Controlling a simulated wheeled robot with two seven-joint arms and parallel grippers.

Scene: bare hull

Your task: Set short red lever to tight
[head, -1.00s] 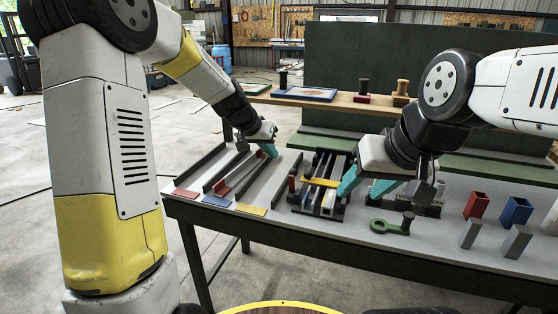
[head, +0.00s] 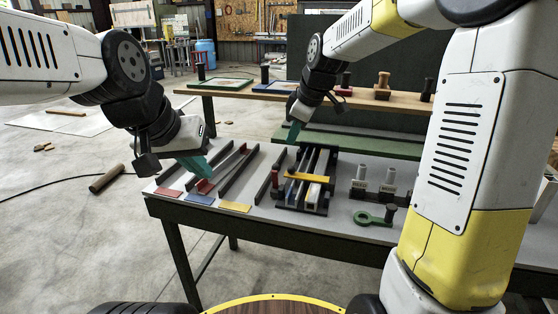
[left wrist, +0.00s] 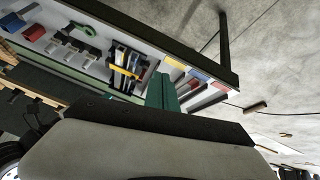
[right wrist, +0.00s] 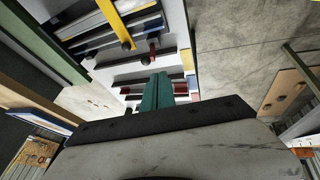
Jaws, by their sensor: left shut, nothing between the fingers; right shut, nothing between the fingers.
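A black clamp-like fixture (head: 322,200) with rails stands on the grey table, with a yellow bar (head: 308,177) across it. A short red lever (head: 275,179) with a dark end stands at the fixture's left side. In the right wrist view the red lever (right wrist: 152,49) shows beside the yellow bar (right wrist: 115,22). My right gripper (head: 294,132) is shut and empty, above the fixture's far left end, apart from the lever. My left gripper (head: 198,167) is shut and empty, above the channels left of the fixture. Any marks for the lever's settings are too small to read.
Dark channel rails with red (head: 168,193), blue (head: 199,199) and yellow (head: 236,207) tabs lie left of the fixture. A green ring-ended tool (head: 373,217) and labelled grey blocks (head: 360,178) lie to the right. A raised wooden shelf (head: 340,97) runs behind.

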